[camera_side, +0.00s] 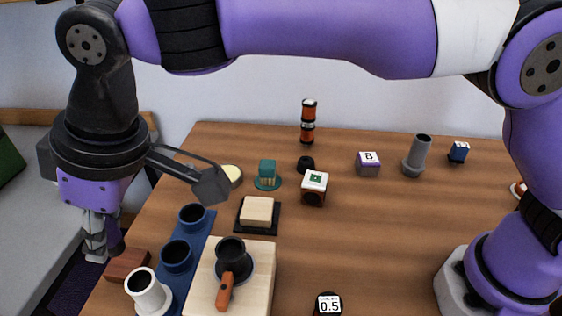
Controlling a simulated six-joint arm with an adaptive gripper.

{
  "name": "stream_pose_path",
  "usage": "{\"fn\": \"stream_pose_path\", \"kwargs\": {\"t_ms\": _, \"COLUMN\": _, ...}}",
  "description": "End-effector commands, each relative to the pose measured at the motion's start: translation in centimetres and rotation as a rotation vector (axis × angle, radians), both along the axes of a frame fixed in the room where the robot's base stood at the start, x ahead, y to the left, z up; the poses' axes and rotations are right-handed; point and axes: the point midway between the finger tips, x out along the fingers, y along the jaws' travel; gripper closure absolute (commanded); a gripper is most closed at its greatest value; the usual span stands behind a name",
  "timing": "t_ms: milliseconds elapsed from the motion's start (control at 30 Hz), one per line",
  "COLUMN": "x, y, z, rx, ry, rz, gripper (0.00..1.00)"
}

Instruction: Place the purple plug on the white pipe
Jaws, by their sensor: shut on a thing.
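The white pipe (148,291) stands upright at the front left, its open mouth facing up. It is by the near end of a blue base (201,240) with two blue pipes, the farther (192,216) and the nearer (177,256). My gripper (103,245) points down at the left, above and left of the white pipe and apart from it. It is shut on a dark purple piece (114,234), which looks like the purple plug. The grip is small and partly hidden, so the plug's full shape cannot be told.
Right of the pipes, a pale wooden board (259,283) holds a dark cup (232,259) and an orange-handled piece (225,290). The right middle of the table is clear.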

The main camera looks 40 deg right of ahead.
Motion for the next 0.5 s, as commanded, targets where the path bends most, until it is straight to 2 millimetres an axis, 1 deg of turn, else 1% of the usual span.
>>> {"fn": "stream_pose_path", "kwargs": {"t_ms": 33, "x": -0.1, "y": 0.0, "z": -1.0, "rx": -0.005, "ry": 0.004, "rz": 0.002, "gripper": 1.0}}
{"fn": "stream_pose_path", "kwargs": {"t_ms": 100, "x": -0.1, "y": 0.0, "z": -2.1, "rx": -0.003, "ry": 0.002, "rz": 0.0, "gripper": 1.0}}
{"fn": "stream_pose_path", "kwargs": {"t_ms": 233, "x": -0.1, "y": -0.1, "z": -3.6, "rx": -0.002, "ry": 0.002, "rz": -0.001, "gripper": 1.0}}
{"fn": "stream_pose_path", "kwargs": {"t_ms": 367, "x": 0.0, "y": -0.1, "z": -5.7, "rx": -0.003, "ry": 0.003, "rz": -0.001, "gripper": 1.0}}
{"fn": "stream_pose_path", "kwargs": {"t_ms": 433, "x": 0.0, "y": -0.1, "z": -6.4, "rx": -0.001, "ry": 0.001, "rz": -0.001, "gripper": 1.0}}
{"fn": "stream_pose_path", "kwargs": {"t_ms": 500, "x": 0.0, "y": -0.1, "z": -6.6, "rx": -0.001, "ry": 0.0, "rz": -0.001, "gripper": 1.0}}
